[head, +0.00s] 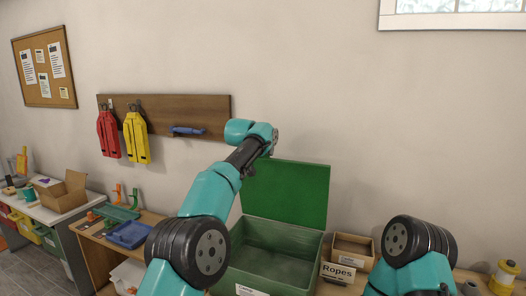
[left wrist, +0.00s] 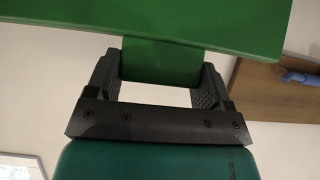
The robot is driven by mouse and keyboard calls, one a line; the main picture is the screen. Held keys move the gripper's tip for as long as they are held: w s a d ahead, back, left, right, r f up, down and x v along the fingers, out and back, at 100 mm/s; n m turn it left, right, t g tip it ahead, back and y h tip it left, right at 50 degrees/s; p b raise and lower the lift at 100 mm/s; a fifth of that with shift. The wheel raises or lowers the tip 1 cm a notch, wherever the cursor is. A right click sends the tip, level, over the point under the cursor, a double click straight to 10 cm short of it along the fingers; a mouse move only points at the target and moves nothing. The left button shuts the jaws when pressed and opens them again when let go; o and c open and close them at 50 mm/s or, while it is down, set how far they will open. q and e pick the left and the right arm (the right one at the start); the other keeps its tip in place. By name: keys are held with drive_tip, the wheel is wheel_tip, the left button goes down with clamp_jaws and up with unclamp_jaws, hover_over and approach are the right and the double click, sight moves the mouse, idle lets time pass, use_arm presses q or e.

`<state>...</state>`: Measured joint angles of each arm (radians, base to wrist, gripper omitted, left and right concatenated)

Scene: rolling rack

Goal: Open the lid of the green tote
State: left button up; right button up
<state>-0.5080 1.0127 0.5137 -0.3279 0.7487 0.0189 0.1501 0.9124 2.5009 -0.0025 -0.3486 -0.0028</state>
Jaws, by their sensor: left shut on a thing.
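The green tote (head: 245,276) stands on the wooden bench, and I see into its empty-looking inside. Its green lid (head: 290,197) stands up about vertical along the tote's back edge, against the wall side. My left gripper (head: 272,143) is at the lid's upper left corner. In the left wrist view, the jaws of my left gripper (left wrist: 160,72) are closed on a green tab (left wrist: 160,60) that sticks out from the lid's edge (left wrist: 200,22). My left arm covers part of the tote's left side. My right arm shows at the lower right, but its gripper does not show.
A wooden box labelled Ropes (head: 341,271) stands right of the tote. A blue tray (head: 130,235) lies on the bench to the left. A wall board (head: 190,108) holds red and yellow items. A yellow lantern-like object (head: 504,275) stands at the far right.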

use_arm(q)
drive_tip(key=shift+r, duration=0.15)
drive_tip(key=o, duration=1.3)
drive_tip(key=v, duration=1.7)
drive_tip(key=shift+s+a, duration=0.1)
drive_tip(key=shift+s, duration=0.05)
